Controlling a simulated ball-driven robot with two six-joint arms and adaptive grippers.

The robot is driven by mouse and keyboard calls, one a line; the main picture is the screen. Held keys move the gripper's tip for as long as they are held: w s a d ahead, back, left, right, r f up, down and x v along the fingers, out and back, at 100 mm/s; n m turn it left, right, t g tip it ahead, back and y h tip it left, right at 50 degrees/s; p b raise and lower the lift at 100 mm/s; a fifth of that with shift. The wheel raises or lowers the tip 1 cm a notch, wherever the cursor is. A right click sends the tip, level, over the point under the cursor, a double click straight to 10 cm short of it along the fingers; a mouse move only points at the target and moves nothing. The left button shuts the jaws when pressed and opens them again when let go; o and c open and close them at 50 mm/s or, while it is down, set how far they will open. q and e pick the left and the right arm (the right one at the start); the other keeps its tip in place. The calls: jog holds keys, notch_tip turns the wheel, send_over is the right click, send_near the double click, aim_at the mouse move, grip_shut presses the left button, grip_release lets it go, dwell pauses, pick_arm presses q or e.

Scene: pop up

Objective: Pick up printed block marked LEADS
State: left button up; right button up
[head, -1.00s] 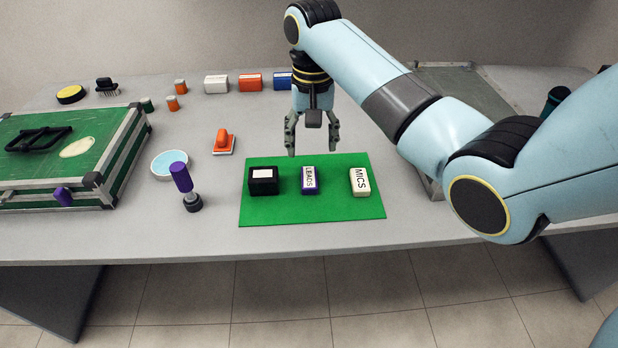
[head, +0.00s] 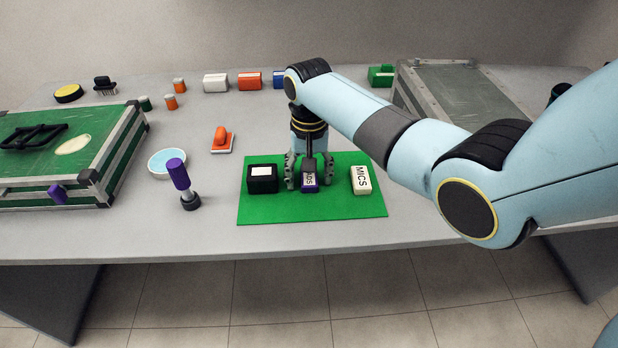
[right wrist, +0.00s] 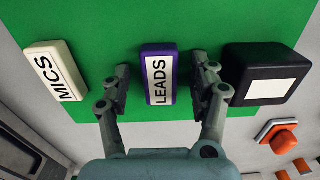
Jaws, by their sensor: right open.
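The purple block with a white label reading LEADS (head: 310,182) lies on the green mat (head: 290,212), between a black block and the MICS block. It also shows in the right wrist view (right wrist: 159,78), upright in the picture. My right gripper (head: 309,181) is lowered over it. Its fingers (right wrist: 160,85) stand open, one on each side of the LEADS block, with a small gap visible on both sides. Part of the block is hidden by the gripper in the head view. My left gripper is not in view.
The black block (head: 262,183) sits close to the left finger; the cream MICS block (head: 360,180) lies to the right. The mat's front strip is clear.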

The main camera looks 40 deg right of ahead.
jog(key=c, duration=1.1)
jog(key=shift+c, duration=0.2)
